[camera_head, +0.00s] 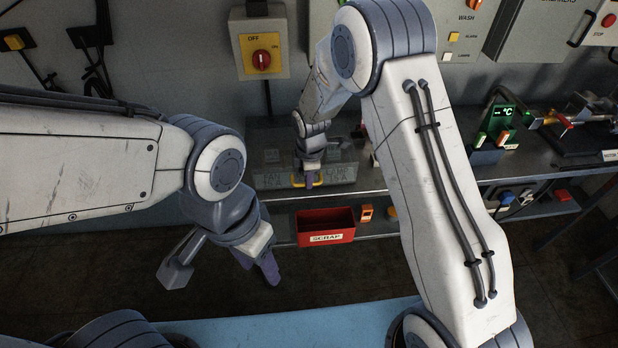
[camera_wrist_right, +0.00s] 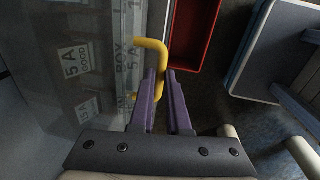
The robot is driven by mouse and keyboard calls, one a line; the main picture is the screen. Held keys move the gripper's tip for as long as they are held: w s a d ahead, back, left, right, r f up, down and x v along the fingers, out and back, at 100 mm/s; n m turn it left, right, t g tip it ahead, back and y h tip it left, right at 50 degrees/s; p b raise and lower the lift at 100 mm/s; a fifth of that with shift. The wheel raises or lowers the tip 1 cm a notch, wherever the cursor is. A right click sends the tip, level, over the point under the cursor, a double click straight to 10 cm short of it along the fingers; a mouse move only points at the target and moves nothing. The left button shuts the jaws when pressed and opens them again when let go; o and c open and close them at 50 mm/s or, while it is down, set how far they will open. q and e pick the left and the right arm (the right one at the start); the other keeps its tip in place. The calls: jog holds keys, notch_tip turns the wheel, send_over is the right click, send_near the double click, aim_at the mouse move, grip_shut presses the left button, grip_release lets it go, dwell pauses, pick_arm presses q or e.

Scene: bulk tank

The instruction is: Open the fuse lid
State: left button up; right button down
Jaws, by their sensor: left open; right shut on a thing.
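The fuse box (camera_head: 272,172) stands on the bench under a see-through lid (camera_wrist_right: 112,40). The lid looks down over the box; a small gap I cannot tell. Labels such as "15 A" show through it in the right wrist view. A yellow handle (camera_wrist_right: 152,45) is at the lid's front edge; it also shows in the head view (camera_head: 319,183). My left gripper (camera_head: 263,270) is open and empty, in front of the bench and well away from the box.
A red SCRAP bin (camera_head: 325,226) sits on the lower shelf below the box. A yellow switch box (camera_head: 261,49) with a red knob hangs on the wall above. A green-lit meter (camera_head: 497,126) stands on the bench to the right.

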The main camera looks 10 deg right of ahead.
dwell(0.8)
jog(key=w+r+g+p, duration=0.1)
jog(key=r+p, duration=0.2)
jog(key=w+r+p, duration=0.2)
jog(key=r+p, duration=0.1)
jog(key=r, duration=0.1)
jog(key=w+r+g+p, duration=0.1)
jog(key=w+r+p, duration=0.1)
jog(key=r+p, duration=0.1)
jog(key=shift+w+r+g+p, duration=0.2)
jog(key=shift+r+g+p, duration=0.1)
jog(key=shift+r+p, duration=0.1)
jog(key=shift+w+d+r, duration=0.1)
jog(key=shift+w+r, duration=0.45)
jog(key=shift+w, duration=0.15)
jog(key=c, duration=0.9)
grip_release()
jog(key=shift+w+f, duration=0.15)
jog(key=shift+r, duration=0.2)
